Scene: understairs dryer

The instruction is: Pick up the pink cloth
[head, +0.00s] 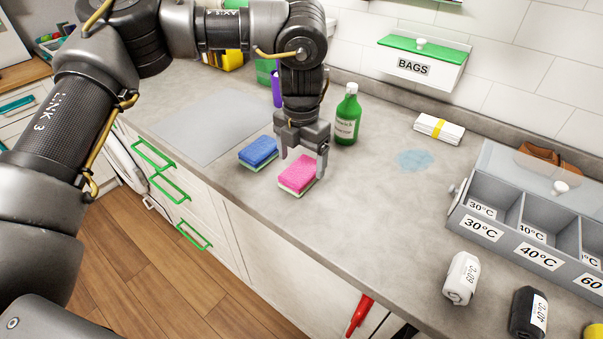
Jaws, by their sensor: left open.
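The pink cloth (297,176) looks like a thick sponge-like block with a pink top and a pale edge. It lies flat on the grey counter near its front edge. My left gripper (304,168) comes down from above, pointing at the counter, with its fingers apart. One finger is at the far left side of the pink cloth and the other at its right side; I cannot tell whether they touch it. A blue sponge-like block (258,152) lies just left of it. My right gripper is not in view.
A green bottle (347,116) stands behind the gripper, and a purple item (277,89) stands behind the arm. A grey divided bin (483,211) and labelled rolls (461,278) are at the right. A blue wet patch (413,160) marks the counter. The counter's middle is clear.

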